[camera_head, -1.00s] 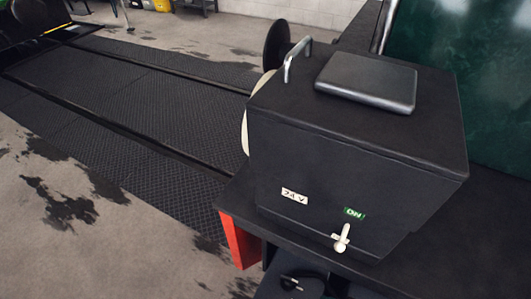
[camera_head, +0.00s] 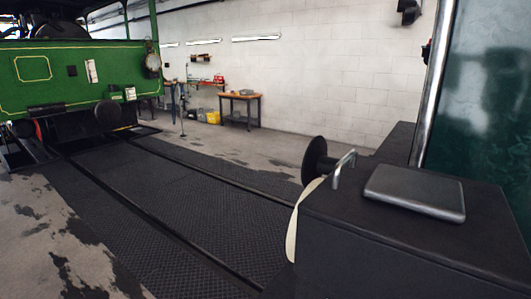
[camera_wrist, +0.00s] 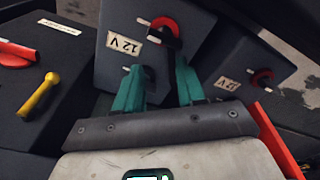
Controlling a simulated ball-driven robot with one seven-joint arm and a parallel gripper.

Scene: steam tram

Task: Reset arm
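My gripper (camera_wrist: 157,82) shows in the wrist view, with two teal fingers apart and nothing visible between them. Beyond the fingers is a dark box labelled "12 V" (camera_wrist: 108,62) with a red-and-black knob (camera_wrist: 164,25). The left finger partly hides a dark knob or switch low on that box. My arm does not show in the head view.
In the wrist view, another 12 V box (camera_wrist: 258,58) stands right and a yellow-handled lever (camera_wrist: 38,96) left. In the head view, a black box (camera_head: 350,262) with a metal handle stands close at right. A green locomotive (camera_head: 60,82) and workbench (camera_head: 240,97) stand farther back.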

